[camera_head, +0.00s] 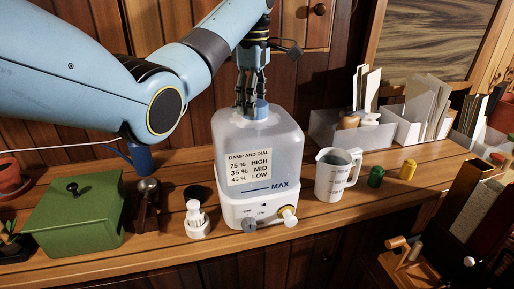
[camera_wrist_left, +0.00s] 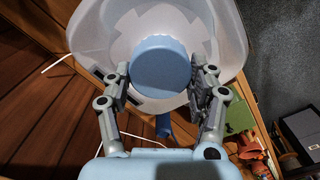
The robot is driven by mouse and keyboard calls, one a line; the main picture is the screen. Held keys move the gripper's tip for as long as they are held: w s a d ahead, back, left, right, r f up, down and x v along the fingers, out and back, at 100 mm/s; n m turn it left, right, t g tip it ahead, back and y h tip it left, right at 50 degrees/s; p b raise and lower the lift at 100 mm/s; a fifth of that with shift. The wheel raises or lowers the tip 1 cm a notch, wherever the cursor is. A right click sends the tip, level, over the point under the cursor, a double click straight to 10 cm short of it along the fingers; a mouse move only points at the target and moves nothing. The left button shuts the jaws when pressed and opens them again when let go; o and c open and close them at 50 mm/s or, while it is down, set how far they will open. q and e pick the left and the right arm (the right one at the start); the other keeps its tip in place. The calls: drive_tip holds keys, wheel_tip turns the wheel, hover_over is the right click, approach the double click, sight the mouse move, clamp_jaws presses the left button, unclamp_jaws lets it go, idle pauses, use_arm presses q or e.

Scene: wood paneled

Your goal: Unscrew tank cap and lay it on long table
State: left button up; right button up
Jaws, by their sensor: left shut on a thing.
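The tank (camera_head: 255,150) is a translucent white humidifier tank standing on a white base with dials, with a printed card and a MAX line on its front. The blue tank cap (camera_head: 262,109) is at the top of the tank, and it shows round and large in the left wrist view (camera_wrist_left: 160,67). My left gripper (camera_head: 250,104) comes down from above with its fingers on either side of the cap, shut on it. Whether the cap's thread is engaged is hidden. The long table (camera_head: 165,262) is the wooden top under the tank. My right gripper is out of view.
A small white holder (camera_head: 196,221) and a green box (camera_head: 75,215) stand left. Bare tabletop lies along the front edge.

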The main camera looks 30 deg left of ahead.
use_arm(q)
drive_tip(key=shift+n, duration=1)
drive_tip(key=o, duration=1.3)
drive_tip(key=shift+o, duration=0.2)
